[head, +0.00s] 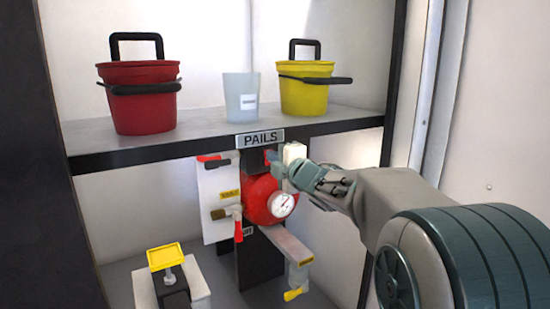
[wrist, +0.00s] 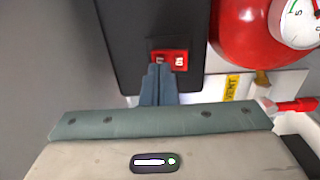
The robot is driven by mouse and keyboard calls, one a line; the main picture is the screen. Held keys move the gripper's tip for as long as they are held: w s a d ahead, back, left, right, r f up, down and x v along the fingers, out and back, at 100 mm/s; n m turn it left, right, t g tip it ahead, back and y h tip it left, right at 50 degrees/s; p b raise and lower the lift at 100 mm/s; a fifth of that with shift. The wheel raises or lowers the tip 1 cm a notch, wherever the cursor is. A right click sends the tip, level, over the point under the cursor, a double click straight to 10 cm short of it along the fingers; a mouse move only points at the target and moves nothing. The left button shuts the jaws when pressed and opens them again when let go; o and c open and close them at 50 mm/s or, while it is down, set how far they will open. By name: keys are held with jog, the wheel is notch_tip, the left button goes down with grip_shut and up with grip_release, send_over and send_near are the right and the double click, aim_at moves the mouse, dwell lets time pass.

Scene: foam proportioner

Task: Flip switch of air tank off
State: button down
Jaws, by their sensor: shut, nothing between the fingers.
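The red air tank (head: 259,199), with a round white gauge (head: 281,204), is under the shelf in the head view. It also shows at the top right of the wrist view (wrist: 236,35). In the wrist view a small red rocker switch (wrist: 180,61) is set in a black box (wrist: 125,40) beside the tank. My gripper (wrist: 157,70) is shut and empty. Its fingertips are at the left half of the switch and partly cover it; I cannot tell whether they touch it. In the head view my gripper (head: 273,160) is just above the tank and the switch is not clearly seen.
A shelf (head: 350,118) with a PAILS label (head: 260,139) runs just above my gripper. It carries a red pail (head: 143,105), a clear cup (head: 241,97) and a yellow pail (head: 305,95). A white panel with red-handled valves (head: 218,195) stands left of the tank.

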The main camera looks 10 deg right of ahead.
jog(key=r+v, duration=0.2)
jog(key=v, duration=1.1)
jog(key=shift+s, duration=0.3)
jog(key=shift+d, duration=0.1)
jog(key=s+d+f+m+g+h+p, duration=0.45)
jog(key=s+d+f+m+h, duration=0.35)
jog(key=m, duration=0.8)
jog(key=s+a+f+m+g+p, duration=0.1)
jog(key=s+a+f+m+g, duration=0.2)
jog(key=s+f, duration=0.3)
jog(key=s+a+f+m+g+p, duration=0.1)
jog(key=s+a+f+m+g, duration=0.3)
jog(key=s, duration=0.7)
jog(key=shift+a+f+g+y, duration=0.25)
jog(key=shift+f+g+y, duration=0.15)
jog(key=shift+f+g, duration=0.7)
